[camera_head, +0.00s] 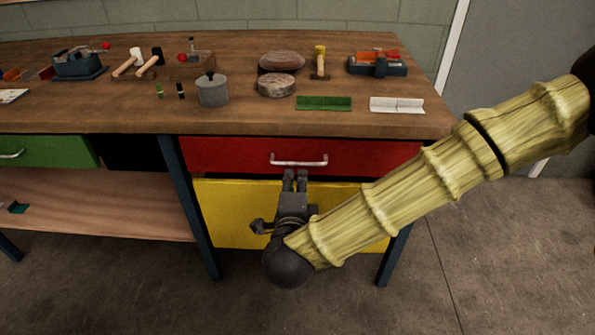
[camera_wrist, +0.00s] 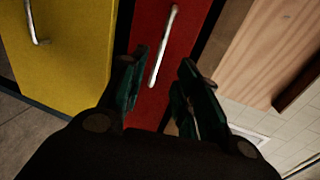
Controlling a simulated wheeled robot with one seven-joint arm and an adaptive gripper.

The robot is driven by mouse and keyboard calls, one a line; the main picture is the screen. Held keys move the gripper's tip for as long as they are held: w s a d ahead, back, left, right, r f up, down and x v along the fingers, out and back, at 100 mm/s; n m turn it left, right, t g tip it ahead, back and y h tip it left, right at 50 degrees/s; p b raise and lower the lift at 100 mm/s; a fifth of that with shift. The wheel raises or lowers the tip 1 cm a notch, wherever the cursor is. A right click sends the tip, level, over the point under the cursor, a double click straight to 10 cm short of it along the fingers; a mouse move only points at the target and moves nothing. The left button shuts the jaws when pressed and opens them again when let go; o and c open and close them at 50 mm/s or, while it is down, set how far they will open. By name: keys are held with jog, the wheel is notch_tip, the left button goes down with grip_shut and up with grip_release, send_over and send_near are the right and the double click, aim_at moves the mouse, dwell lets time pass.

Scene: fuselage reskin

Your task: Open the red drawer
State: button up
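The red drawer (camera_head: 228,155) is under the right part of the workbench top, its front level with the frame around it. It has a silver bar handle (camera_head: 298,161); the handle also shows in the wrist view (camera_wrist: 163,46). My gripper (camera_head: 295,176) is just below and in front of the handle, pointing at it. In the wrist view its two fingers (camera_wrist: 160,95) are spread apart with the handle's lower end ahead of the gap between them. Nothing is held. Whether a finger touches the handle I cannot tell.
A yellow drawer (camera_head: 225,215) with its own handle (camera_wrist: 33,22) is directly below the red one, partly behind my gripper and arm. A green drawer (camera_head: 45,152) is at left. Tools and a grey pot (camera_head: 212,90) stand on the wooden top (camera_head: 130,110). Floor in front is clear.

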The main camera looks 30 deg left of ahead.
aim_at(298, 164)
jog(key=b+x, duration=0.1)
jog(key=x, duration=0.9)
jog(key=shift+w+a, duration=0.1)
jog(key=shift+w, duration=0.2)
grip_shut()
